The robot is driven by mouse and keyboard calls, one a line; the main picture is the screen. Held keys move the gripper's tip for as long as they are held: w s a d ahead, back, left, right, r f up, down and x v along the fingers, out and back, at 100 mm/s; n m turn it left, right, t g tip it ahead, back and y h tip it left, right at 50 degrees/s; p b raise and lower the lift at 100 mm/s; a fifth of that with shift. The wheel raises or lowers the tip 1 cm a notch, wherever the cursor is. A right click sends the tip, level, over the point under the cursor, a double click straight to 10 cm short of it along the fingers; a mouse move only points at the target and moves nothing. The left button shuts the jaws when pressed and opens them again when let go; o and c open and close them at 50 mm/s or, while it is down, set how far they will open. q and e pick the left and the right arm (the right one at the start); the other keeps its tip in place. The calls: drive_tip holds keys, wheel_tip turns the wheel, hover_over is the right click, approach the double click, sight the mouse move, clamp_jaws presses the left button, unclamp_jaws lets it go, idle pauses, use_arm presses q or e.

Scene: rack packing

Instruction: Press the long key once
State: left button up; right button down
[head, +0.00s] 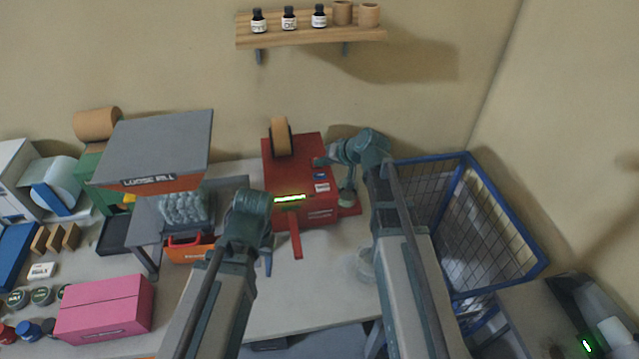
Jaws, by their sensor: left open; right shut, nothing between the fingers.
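A red tape machine (283,165) stands on the table against the wall, with a tan roll (280,137) on top and a lit green display (289,199) at its front. A small pale key or label (322,187) shows on its right side; which mark is the long key is too small to tell. My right gripper (320,162) is shut and empty at the machine's upper right; whether it touches is unclear. My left gripper (268,264) is open, pointing down in front of the machine, left of a red strip (295,236) at its front.
A grey-topped loose fill stand (155,145) with an orange bin (190,250) is at left. A pink box (104,308) lies front left. A blue-rimmed wire basket (520,228) stands right. A wall shelf (300,36) holds bottles. Bare table (325,285) shows between my arms.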

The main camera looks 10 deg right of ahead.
sight(319, 176)
use_arm(q)
drive_tip(key=shift+f+b, duration=0.6)
drive_tip(key=shift+f, duration=0.5)
use_arm(e)
drive_tip(key=shift+f, duration=1.05)
use_arm(q)
drive_tip(key=shift+f+b, duration=0.4)
use_arm(e)
drive_tip(key=shift+f, duration=0.4)
